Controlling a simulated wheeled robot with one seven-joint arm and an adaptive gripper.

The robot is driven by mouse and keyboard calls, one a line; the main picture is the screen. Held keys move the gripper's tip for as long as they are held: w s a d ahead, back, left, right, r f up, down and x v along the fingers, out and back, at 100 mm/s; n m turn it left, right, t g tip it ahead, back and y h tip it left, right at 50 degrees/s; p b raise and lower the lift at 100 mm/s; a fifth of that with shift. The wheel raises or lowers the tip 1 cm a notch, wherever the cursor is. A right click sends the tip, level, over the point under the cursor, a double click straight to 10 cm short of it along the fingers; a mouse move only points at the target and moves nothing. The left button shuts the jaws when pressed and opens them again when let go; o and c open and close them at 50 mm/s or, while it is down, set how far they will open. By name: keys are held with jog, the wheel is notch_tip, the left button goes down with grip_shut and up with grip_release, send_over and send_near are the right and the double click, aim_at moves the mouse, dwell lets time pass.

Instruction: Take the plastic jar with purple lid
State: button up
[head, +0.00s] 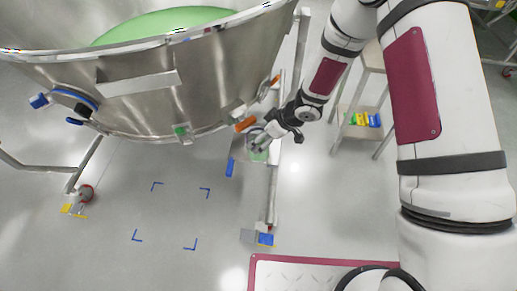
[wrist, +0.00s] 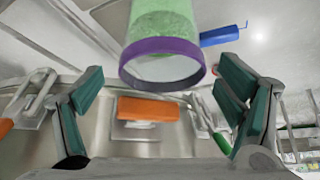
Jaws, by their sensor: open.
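The plastic jar (wrist: 165,20) has a see-through body with green contents and a purple ring-shaped lid edge. It is at the top middle of the wrist view, cut off by the top edge. In the head view the jar (head: 259,155) is small and partly covered by my gripper, beside the steel vessel. My gripper (head: 262,143) is at the jar. In the wrist view my gripper (wrist: 163,98) has its two green-padded fingers wide apart, left and right of the purple lid edge. I see neither finger touching the jar.
A large steel vessel (head: 210,85) with green contents stands close to my gripper. Its orange handle (wrist: 148,108) and a green-handled clamp (wrist: 222,143) are close by. A blue handle (wrist: 222,36) is near the jar. A small shelf (head: 358,130) stands right. Floor marked with blue corners (head: 172,215) is clear.

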aim_at(253, 133)
jog(key=shift+b+x, duration=1.15)
jog(key=shift+x, duration=1.8)
jog(key=shift+a+r, duration=0.1)
jog(key=shift+r, duration=0.05)
jog(key=shift+c, duration=0.4)
jog(key=c, duration=1.3)
